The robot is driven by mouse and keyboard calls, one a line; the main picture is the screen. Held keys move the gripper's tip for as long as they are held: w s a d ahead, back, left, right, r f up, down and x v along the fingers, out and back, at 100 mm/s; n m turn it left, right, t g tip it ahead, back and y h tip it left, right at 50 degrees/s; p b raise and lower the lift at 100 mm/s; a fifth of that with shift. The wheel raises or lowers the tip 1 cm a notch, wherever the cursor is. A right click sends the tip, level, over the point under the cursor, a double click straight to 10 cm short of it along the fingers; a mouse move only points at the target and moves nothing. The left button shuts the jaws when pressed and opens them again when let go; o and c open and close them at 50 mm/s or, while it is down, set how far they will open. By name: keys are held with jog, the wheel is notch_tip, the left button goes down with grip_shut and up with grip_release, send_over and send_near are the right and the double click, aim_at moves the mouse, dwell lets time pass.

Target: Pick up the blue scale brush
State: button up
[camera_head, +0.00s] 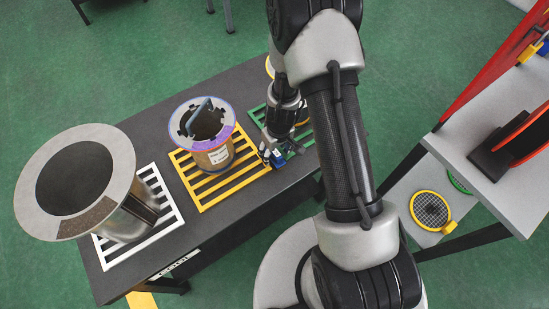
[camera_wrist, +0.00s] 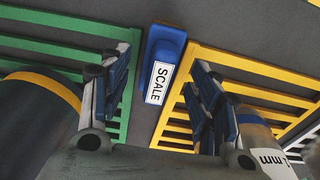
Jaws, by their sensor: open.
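The blue scale brush (camera_wrist: 166,50) lies on the dark table top (camera_wrist: 262,22) in the gap between the green rack and the yellow rack. Its white label reads "SCALE". In the wrist view my gripper (camera_wrist: 158,66) is open, with one finger pair to the left of the brush and the other to the right. No finger visibly touches it. In the head view my gripper (camera_head: 272,155) is low over the table between the two racks. A small blue patch shows beside it, but I cannot tell brush from finger there.
A flanged cylinder (camera_head: 219,158) stands on the yellow rack (camera_head: 190,180), right of the brush in the wrist view. Another, mostly hidden by my arm, is at the green rack (camera_head: 305,134). A large cylinder (camera_head: 120,170) stands on the white rack (camera_head: 165,205).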

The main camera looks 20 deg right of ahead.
jog(key=shift+w+f+b, duration=0.15)
jog(key=shift+f+b, duration=0.15)
jog(key=shift+f, duration=0.65)
jog(key=shift+r, duration=0.1)
jog(key=c, duration=1.2)
